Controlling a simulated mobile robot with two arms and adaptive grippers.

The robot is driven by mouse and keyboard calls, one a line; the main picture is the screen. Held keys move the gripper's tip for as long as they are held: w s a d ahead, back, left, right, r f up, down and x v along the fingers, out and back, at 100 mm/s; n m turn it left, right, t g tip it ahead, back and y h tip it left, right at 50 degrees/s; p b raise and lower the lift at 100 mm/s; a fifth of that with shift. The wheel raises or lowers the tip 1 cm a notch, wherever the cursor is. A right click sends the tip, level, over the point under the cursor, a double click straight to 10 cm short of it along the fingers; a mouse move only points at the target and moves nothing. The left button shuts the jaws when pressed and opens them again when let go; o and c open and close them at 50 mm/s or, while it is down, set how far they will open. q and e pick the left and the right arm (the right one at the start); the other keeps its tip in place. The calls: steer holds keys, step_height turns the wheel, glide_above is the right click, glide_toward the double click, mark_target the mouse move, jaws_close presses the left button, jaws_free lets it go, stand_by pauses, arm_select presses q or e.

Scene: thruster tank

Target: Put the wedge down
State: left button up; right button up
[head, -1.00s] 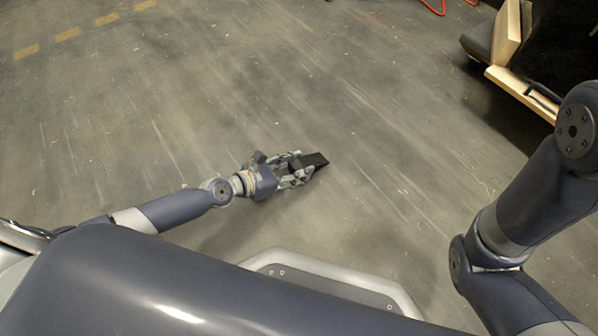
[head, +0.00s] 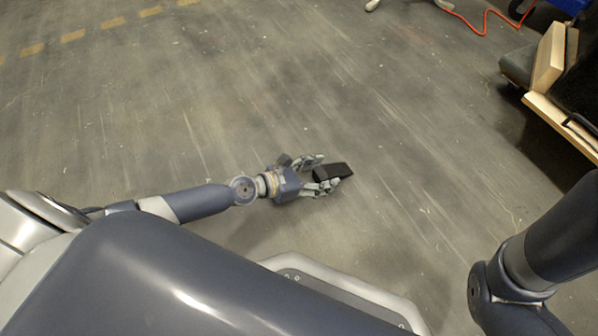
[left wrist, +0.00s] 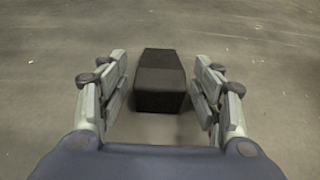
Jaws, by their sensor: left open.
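The wedge is a black block (head: 334,172) on the grey floor, just ahead of the robot's base in the head view. My left gripper (head: 326,174) is open around its near end, with one finger on each side. In the left wrist view the wedge (left wrist: 160,82) lies between the two open fingers of the left gripper (left wrist: 160,95), with a gap on both sides. The wedge appears to rest on the floor. My right arm shows at the right of the head view, but its gripper is out of view.
The floor (head: 250,90) around the wedge is clear. A wooden-edged structure (head: 553,60) with dark parts stands at the upper right. A red cable (head: 487,14) lies at the top right. A dashed yellow line (head: 112,22) runs along the upper left.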

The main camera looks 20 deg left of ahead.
arm_select(q)
steer(key=v, duration=1.2)
